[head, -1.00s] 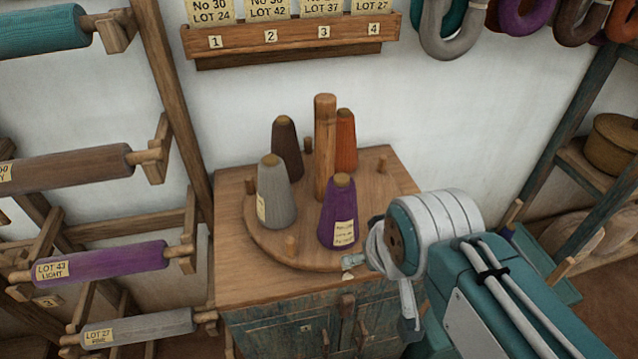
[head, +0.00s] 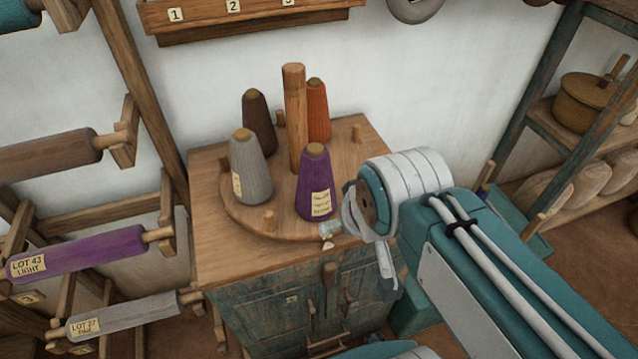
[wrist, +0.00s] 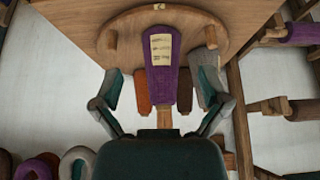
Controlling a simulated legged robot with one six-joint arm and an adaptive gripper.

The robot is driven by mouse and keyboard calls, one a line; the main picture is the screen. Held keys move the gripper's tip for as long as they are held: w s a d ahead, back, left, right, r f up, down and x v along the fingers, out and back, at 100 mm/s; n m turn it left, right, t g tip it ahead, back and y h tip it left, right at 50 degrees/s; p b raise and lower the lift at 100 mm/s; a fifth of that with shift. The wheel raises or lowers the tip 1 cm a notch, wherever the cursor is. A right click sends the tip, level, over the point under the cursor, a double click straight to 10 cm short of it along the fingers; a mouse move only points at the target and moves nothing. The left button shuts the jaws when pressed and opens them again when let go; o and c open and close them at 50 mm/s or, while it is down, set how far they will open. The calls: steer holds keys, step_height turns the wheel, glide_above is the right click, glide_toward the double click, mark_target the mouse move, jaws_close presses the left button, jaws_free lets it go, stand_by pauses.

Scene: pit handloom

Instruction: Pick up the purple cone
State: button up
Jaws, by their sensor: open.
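The purple cone (head: 316,184) stands upright on a round wooden turntable (head: 243,222) on top of a cabinet, with a paper label on its side. In the wrist view the purple cone (wrist: 162,62) lies between the two open fingers of my gripper (wrist: 162,90), with a gap on each side. I cannot tell how far the cone is from the fingers in depth.
A grey cone (head: 250,168), a dark brown cone (head: 259,124) and an orange cone (head: 317,110) stand around a central wooden post (head: 294,118). Short pegs rise from the turntable. Yarn rolls (head: 78,252) hang at left; a shelf with a basket (head: 586,100) stands at right.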

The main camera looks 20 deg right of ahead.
step_height(320, 180, up, 8)
steer(key=m+g, duration=0.2)
steer(key=g, duration=0.2)
glide_above(315, 145)
steer(key=shift+s+a+f, duration=0.1)
steer(key=shift+s, duration=0.3)
steer(key=shift+w+f, duration=0.1)
steer(key=f, duration=0.5)
steer(key=shift+w+f, duration=0.1)
steer(key=shift+w, duration=0.15)
step_height(315, 145, down, 5)
steer(key=shift+f, duration=0.2)
steer(key=c, duration=1.1)
